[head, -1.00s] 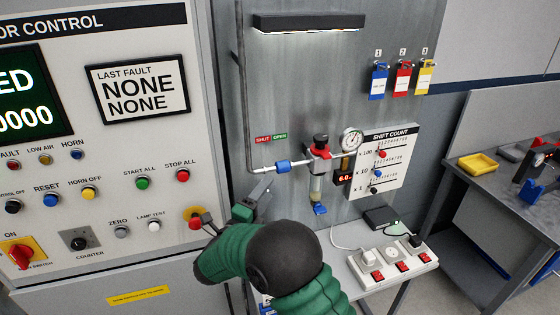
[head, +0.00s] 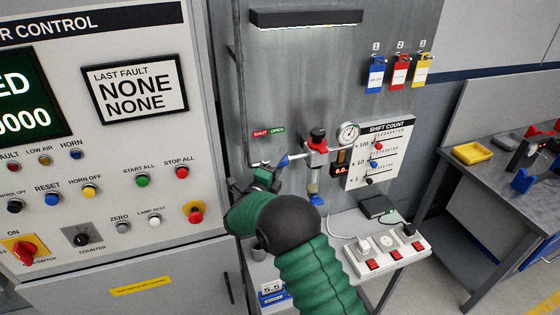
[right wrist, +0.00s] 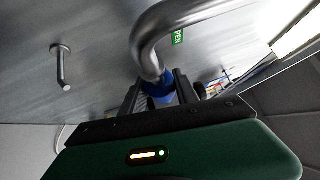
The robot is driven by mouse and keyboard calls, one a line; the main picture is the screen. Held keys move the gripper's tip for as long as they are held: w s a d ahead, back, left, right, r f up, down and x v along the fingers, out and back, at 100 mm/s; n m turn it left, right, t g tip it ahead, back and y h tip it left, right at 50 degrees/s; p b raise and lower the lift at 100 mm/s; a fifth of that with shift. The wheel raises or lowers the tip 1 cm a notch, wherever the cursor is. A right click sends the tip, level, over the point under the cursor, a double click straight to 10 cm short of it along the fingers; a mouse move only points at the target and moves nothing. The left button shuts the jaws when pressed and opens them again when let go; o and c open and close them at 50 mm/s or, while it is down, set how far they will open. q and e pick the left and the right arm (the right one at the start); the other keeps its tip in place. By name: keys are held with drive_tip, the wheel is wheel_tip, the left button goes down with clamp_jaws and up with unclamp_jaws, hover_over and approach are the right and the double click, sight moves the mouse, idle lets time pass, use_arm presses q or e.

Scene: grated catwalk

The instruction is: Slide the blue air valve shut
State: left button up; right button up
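The blue air valve (head: 282,161) is a small sleeve on the thin air pipe on the grey panel. It sits below the green OPEN label (head: 277,131), right of the red SHUT label (head: 261,133). My right gripper (head: 273,170) is at the valve and partly covers it in the head view. In the right wrist view, the blue valve (right wrist: 162,86) lies between the two fingers of my right gripper (right wrist: 160,92), behind the bent metal pipe (right wrist: 147,42). The fingers are apart, with a narrow gap beside the valve. My left gripper is not in view.
A red-topped regulator (head: 316,145) and a round gauge (head: 348,133) stand just right of the valve. The control cabinet (head: 150,210) with its red stop button (head: 194,212) is close on the left. A power strip (head: 385,252) lies on the shelf below.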

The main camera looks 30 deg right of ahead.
drive_tip(key=shift+s+d, duration=0.1)
clamp_jaws()
drive_tip(key=b, duration=0.1)
drive_tip(key=a, duration=0.1)
drive_tip(key=a+f+b, duration=0.1)
drive_tip(key=shift+w+a+b, duration=0.15)
drive_tip(key=shift+w+b, duration=0.15)
drive_tip(key=shift+a+r, duration=0.2)
drive_tip(key=shift+a, duration=0.15)
drive_tip(key=shift+o, duration=1.8)
unclamp_jaws()
drive_tip(key=shift+w+a, duration=0.1)
drive_tip(key=shift+a, duration=0.05)
drive_tip(key=shift+o, duration=1)
drive_tip(key=shift+r, duration=0.2)
